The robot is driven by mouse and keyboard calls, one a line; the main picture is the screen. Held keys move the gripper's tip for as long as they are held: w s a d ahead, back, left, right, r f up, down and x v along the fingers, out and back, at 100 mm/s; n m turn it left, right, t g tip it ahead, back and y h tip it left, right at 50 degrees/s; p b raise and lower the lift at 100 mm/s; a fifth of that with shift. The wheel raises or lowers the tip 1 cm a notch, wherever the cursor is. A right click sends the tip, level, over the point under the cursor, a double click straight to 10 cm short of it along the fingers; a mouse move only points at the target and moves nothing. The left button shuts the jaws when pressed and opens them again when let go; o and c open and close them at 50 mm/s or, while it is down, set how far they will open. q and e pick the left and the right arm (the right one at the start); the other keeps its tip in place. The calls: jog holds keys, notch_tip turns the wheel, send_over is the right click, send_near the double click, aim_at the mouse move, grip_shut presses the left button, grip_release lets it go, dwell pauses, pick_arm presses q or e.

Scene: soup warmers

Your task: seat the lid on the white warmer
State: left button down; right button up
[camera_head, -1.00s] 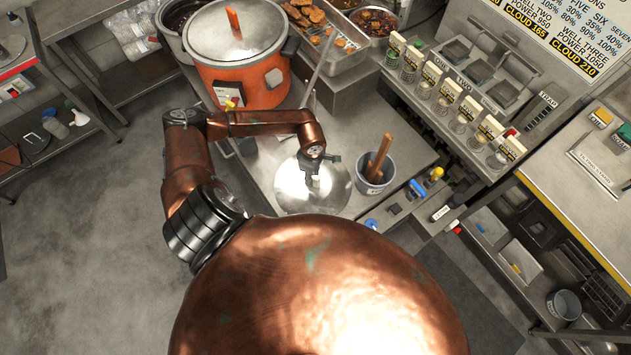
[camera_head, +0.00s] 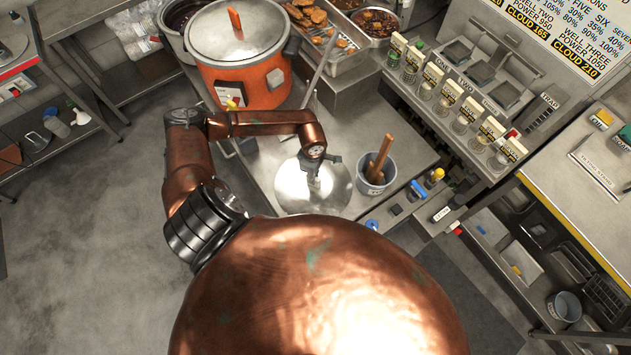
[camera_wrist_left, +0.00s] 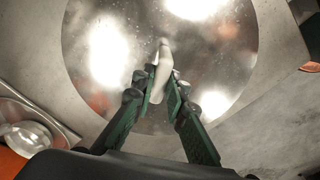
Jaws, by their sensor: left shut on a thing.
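A round shiny metal lid (camera_head: 334,195) lies over the steel counter in the middle of the head view. Its pale upright knob (camera_wrist_left: 165,55) shows in the left wrist view. My left gripper (camera_head: 315,178) is above the middle of the lid, and its dark green fingers (camera_wrist_left: 163,88) are closed on the knob from both sides. I cannot tell whether the lid rests on the counter or hangs just above it. No white warmer can be made out. My right gripper is not in view.
An orange warmer (camera_head: 240,87) with its own lid stands behind my left arm. A grey bucket (camera_head: 372,186) with a wooden handle stands close right of the lid. Several labelled jars (camera_head: 446,98) line the rack at right. Counter is bare between bucket and tray (camera_head: 345,62).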

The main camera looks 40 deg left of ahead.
pick_arm(q)
jog(key=shift+r+p, duration=0.55)
jog(key=shift+r, duration=0.35)
jog(key=shift+r+p, duration=0.9)
jog(key=shift+r, duration=0.75)
